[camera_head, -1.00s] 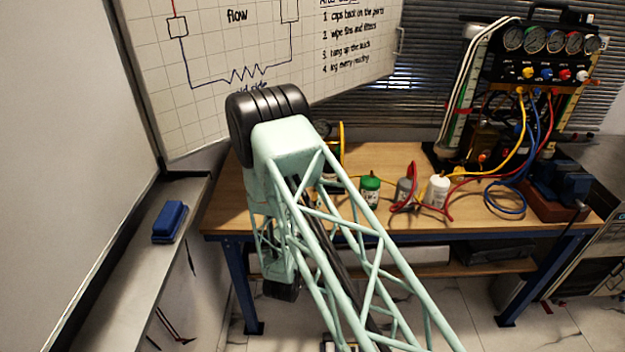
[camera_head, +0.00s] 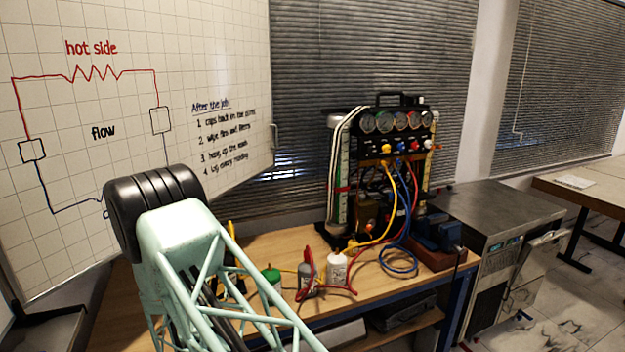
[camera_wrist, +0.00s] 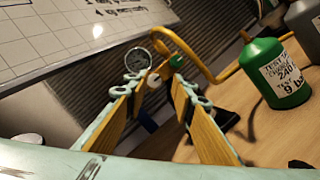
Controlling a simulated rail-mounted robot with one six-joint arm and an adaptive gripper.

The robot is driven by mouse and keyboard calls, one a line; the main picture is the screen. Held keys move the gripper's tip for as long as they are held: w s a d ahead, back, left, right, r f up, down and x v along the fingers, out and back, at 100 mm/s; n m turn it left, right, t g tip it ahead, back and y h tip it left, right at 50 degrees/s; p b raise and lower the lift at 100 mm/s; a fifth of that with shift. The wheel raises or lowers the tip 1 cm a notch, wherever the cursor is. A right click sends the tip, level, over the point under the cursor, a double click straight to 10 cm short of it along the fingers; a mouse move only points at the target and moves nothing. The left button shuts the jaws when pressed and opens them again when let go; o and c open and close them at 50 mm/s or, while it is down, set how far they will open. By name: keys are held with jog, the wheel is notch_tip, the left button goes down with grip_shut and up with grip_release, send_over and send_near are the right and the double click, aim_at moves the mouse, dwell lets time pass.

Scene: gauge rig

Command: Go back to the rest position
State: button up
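My gripper (camera_wrist: 163,88) shows in the wrist view with its two wood-coloured finger pads apart. A small round gauge (camera_wrist: 138,60) and a green-capped piece appear beyond the fingertips, and I see no grip on them. A green canister (camera_wrist: 275,80) with a white label stands to the right of the fingers, apart from them. In the head view my pale green lattice arm fills the lower left, and the gripper itself is hidden or out of frame there.
The wooden bench (camera_head: 295,240) carries a green canister (camera_head: 271,279), a grey one (camera_head: 305,270) and a white one (camera_head: 337,266). The gauge rig (camera_head: 385,150) with coloured hoses stands behind them. A whiteboard (camera_head: 120,120) is at left. A metal cabinet (camera_head: 495,215) is at right.

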jog(key=w+d+r+m+g, duration=0.2)
jog(key=w+d+r+m, duration=0.35)
jog(key=r, duration=0.25)
jog(key=d+r+m+g, duration=0.5)
jog(key=d+r+m, duration=0.1)
jog(key=d+r, duration=0.6)
jog(key=s+d+r+m+g, duration=0.3)
jog(key=s+d+r+m, duration=0.4)
jog(key=s+d, duration=0.75)
jog(key=s+d+m+g, duration=0.2)
jog(key=s+d, duration=0.4)
jog(key=s, duration=0.8)
jog(key=s+d+r+m+g+h, duration=0.1)
jog(key=s+d+m, duration=0.3)
jog(key=s, duration=1.1)
jog(key=s+d+m+g+h, duration=0.1)
jog(key=s+d+m+g, duration=0.2)
jog(key=s+d, duration=0.6)
jog(key=s, duration=0.6)
jog(key=shift+r, duration=0.4)
